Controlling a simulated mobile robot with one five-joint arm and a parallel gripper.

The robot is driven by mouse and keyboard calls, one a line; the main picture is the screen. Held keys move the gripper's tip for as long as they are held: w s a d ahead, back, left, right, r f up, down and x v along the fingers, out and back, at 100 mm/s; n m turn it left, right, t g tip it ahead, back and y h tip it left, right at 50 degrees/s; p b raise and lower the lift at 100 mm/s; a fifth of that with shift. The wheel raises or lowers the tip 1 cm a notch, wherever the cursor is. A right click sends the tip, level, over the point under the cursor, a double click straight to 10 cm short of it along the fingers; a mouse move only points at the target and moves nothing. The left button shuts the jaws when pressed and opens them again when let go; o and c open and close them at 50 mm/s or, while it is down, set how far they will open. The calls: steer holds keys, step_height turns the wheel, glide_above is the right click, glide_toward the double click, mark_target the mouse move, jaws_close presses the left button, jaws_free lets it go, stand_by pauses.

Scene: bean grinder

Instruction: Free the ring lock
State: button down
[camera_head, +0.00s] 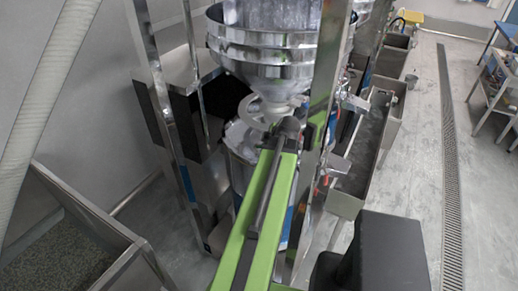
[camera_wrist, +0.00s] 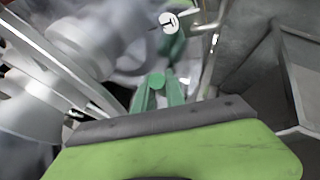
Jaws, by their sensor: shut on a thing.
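The ring lock (camera_head: 255,110) is a pale ring around the narrow neck under the shiny metal hopper (camera_head: 265,48). My green arm reaches up to it from below. My gripper (camera_head: 288,128) is at the ring's right side, shut on part of it; the dark wrist hides the exact contact. In the wrist view my gripper (camera_wrist: 157,85) shows as teal-green fingers close together, beside blurred pale grinder parts at left. A small white disc with a black mark (camera_wrist: 168,21) shows beyond the fingertips.
Upright metal posts (camera_head: 318,120) stand close on both sides of the hopper. A bin of dark grains (camera_head: 70,245) is at lower left. Long metal troughs (camera_head: 370,140) run at right. The floor (camera_head: 418,165) beyond them is open, with a drain grate (camera_head: 449,170).

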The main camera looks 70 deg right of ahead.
stand_by(0.4)
steer(key=c, duration=1.4)
jaws_free()
